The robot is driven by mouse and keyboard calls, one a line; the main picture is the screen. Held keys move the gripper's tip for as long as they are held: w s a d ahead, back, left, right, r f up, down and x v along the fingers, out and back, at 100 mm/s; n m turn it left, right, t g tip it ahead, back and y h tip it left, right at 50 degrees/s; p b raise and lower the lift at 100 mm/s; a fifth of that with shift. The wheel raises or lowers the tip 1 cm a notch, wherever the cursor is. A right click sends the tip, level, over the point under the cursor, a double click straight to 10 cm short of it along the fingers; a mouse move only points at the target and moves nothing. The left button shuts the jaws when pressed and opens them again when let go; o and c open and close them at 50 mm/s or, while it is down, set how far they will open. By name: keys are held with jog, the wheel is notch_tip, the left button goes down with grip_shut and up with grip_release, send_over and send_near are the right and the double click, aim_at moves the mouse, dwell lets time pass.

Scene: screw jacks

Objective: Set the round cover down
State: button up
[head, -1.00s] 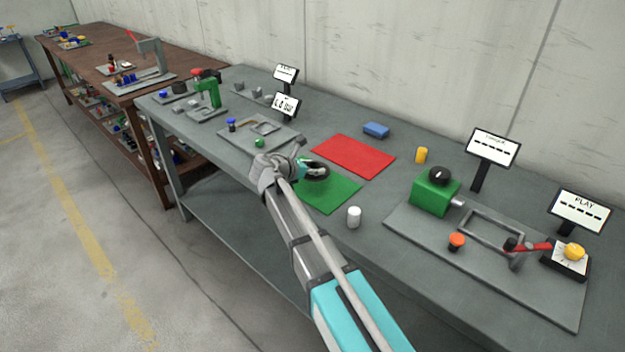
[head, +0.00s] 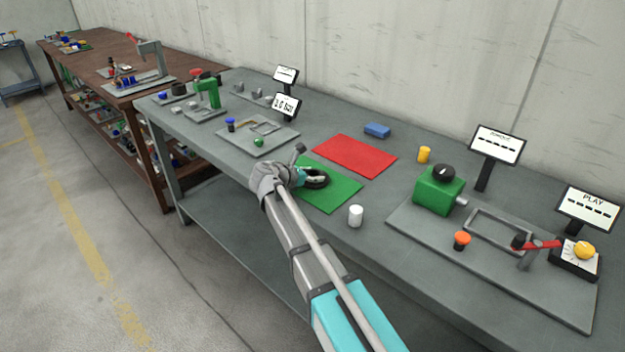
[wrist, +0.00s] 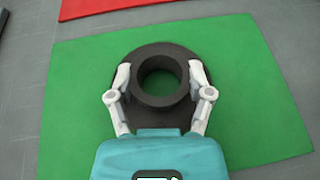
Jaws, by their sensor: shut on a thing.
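The round cover (wrist: 161,53) is a black disc with a raised ring hub and a hole through its middle. In the wrist view it lies over the green mat (wrist: 70,95), flat to the mat; I cannot tell whether it touches it. My gripper (wrist: 159,82) is shut on the hub, one finger on each side. In the head view the cover (head: 316,180) shows as a dark ring over the left part of the green mat (head: 335,197), partly hidden by my gripper (head: 300,177).
A white cylinder (head: 356,215) stands at the green mat's right front corner. A green box on a grey plate (head: 438,190) is to the right. A fixture plate (head: 258,135) is to the left.

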jog(key=shift+f, duration=0.1)
dwell(0.3)
jog(key=o, duration=1.3)
jog(key=shift+s+a+r, duration=0.15)
jog(key=shift+r, duration=0.15)
jog(key=p+v, duration=0.4)
jog(key=v, duration=0.7)
jog(key=shift+s+a+p, duration=0.15)
jog(key=shift+a+p, duration=0.05)
jog(key=shift+p, duration=0.15)
jog(key=shift+r, duration=0.1)
